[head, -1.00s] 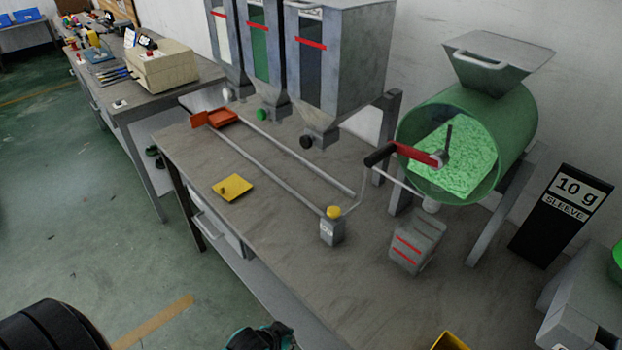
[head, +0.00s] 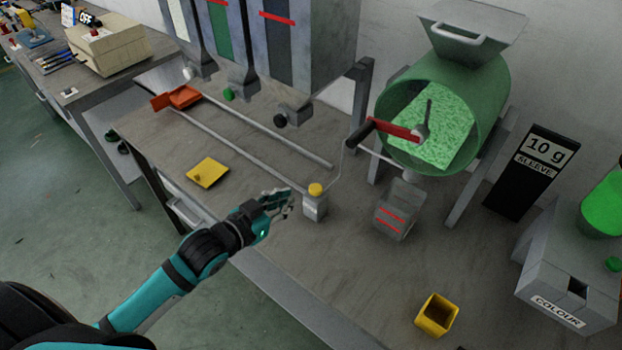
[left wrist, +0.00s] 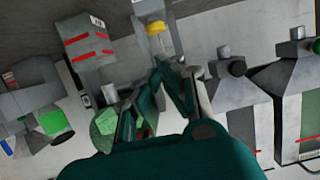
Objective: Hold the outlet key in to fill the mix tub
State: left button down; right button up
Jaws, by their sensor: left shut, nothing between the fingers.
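The yellow outlet key (head: 315,189) tops a small grey box (head: 315,207) on the bench; it also shows in the left wrist view (left wrist: 155,27). A thin bent rod runs up from there towards the green drum. The mix tub (head: 399,205), a grey box with red lines, stands under the drum's outlet; it also shows in the left wrist view (left wrist: 88,38). My left gripper (head: 286,203) is shut and empty, just left of the key box and apart from the key. In the left wrist view its fingers (left wrist: 168,68) point towards the key. My right gripper is not in view.
The green drum (head: 490,107) holds green granules and has a red-armed crank (head: 393,130). Three hoppers (head: 315,45) stand behind two rails (head: 232,150). A yellow plate (head: 207,172), a yellow cup (head: 436,315) and the colour unit (head: 570,280) are nearby. The bench front is mostly clear.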

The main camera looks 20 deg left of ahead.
pick_arm(q)
jog(key=r, duration=0.3)
jog(key=shift+w+d+t+h, duration=0.15)
jog(key=shift+w+t+h, duration=0.15)
jog(key=shift+w+h, duration=0.1)
jog(key=shift+f, duration=0.1)
jog(key=p, duration=0.2)
send_over(313, 192)
notch_tip(313, 192, down, 2)
jog(key=shift+w+d+f, duration=0.1)
jog(key=shift+w, duration=0.05)
notch_tip(313, 192, down, 3)
jog(key=shift+p, duration=0.4)
jog(key=shift+s+f, duration=0.2)
jog(key=shift+f, duration=0.4)
